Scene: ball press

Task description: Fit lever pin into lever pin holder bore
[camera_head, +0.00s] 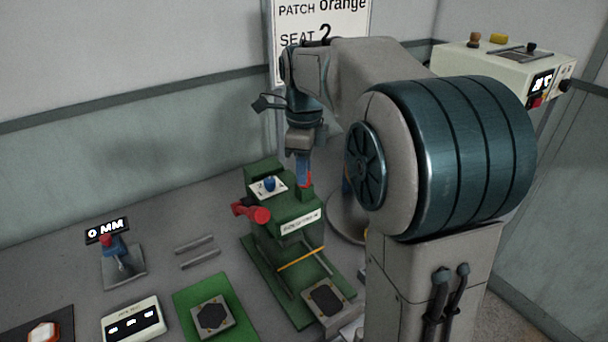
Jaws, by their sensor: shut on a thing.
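The green press (283,240) stands on the table in the middle of the head view. My gripper (304,180) points down over the right part of its top, just above a small green block (305,193) that looks like the lever pin holder. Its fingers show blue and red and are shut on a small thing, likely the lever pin. The pin and the holder's bore are too small or too covered to make out, so I cannot tell whether they touch. A red lever (254,211) sticks out at the left of the press.
A white plate with a blue knob (269,184) lies on the press top, close left of my gripper. A gauge stand (122,262), two grey bars (198,251), a green mat (191,297) and a display box (133,319) lie left. A control box (500,68) stands at the back right.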

